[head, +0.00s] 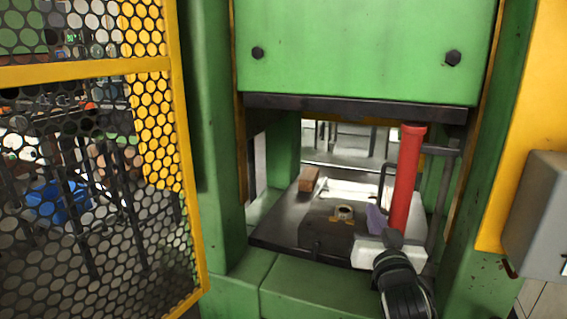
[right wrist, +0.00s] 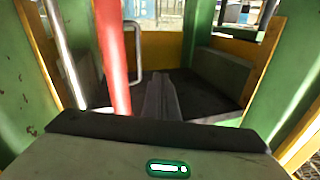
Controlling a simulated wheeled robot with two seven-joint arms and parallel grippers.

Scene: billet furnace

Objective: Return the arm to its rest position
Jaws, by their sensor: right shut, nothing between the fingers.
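My right arm reaches from the bottom right of the head view into the opening of a green press (head: 365,45). My right gripper (head: 376,218) is over the front right of the dark press bed (head: 285,235), close beside a red cylinder (head: 408,175). In the right wrist view its two fingers (right wrist: 162,95) lie together, shut and empty, pointing into the opening. The red cylinder (right wrist: 112,60) stands just left of the fingers there. My left gripper is not in view.
An orange-brown block (head: 309,180) and a small ring-like piece (head: 344,212) are on the bed. Green posts flank the opening. A yellow-framed mesh guard (head: 100,200) stands at left. A grey box (head: 538,215) is at right. A bent metal bar (right wrist: 138,50) is beside the cylinder.

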